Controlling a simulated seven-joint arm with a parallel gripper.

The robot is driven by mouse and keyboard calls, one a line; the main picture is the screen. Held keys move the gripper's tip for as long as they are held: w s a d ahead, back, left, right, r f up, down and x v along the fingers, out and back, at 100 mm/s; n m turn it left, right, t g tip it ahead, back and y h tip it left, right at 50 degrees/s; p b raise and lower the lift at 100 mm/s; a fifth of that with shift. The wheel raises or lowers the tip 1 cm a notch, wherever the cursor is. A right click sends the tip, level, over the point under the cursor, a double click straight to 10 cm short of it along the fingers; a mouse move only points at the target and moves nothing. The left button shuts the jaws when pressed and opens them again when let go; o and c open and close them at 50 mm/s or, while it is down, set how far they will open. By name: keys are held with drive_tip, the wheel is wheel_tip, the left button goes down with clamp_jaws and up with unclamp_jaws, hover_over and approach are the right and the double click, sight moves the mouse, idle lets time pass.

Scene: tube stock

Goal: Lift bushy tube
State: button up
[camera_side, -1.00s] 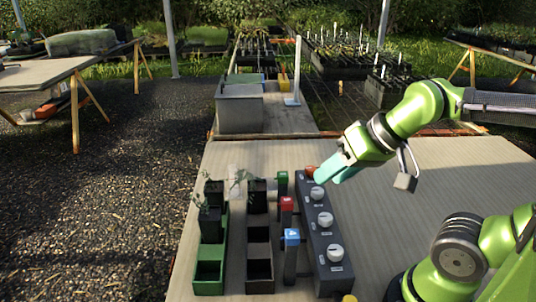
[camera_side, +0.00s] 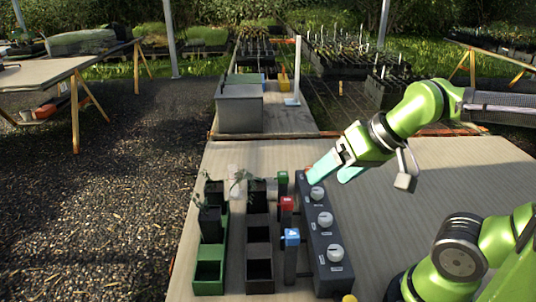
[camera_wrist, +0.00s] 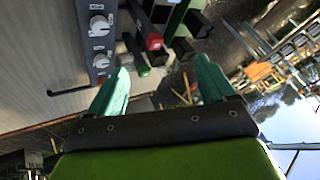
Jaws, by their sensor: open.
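Small leafy seedlings stand in dark square tubes: one tube (camera_side: 209,222) stands raised in the left green-edged rack, one sits behind it (camera_side: 214,190), and another is in the dark middle rack (camera_side: 257,188). I cannot tell which is the bushy one. My gripper (camera_side: 333,177) has its teal fingers spread and empty, above the far end of the knobbed panel, to the right of the tubes and apart from them. In the wrist view the two fingers (camera_wrist: 162,72) are wide apart with nothing between them.
A dark panel (camera_side: 331,270) with white knobs runs along the racks' right side. Posts with green (camera_side: 283,177), red (camera_side: 287,203) and blue (camera_side: 292,237) tops stand between. The green rack (camera_side: 209,286) has empty front cells. A grey bin (camera_side: 240,113) stands behind.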

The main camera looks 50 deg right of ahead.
drive_tip(key=n+g+y, duration=0.1)
drive_tip(key=n+g, duration=0.3)
drive_tip(key=n, duration=0.9)
approach(212, 195)
drive_tip(key=d+r, duration=0.4)
drive_tip(key=x, duration=1.7)
drive_tip(key=shift+a+r, duration=0.2)
drive_tip(key=shift+a, duration=0.2)
drive_tip(key=shift+c, duration=0.3)
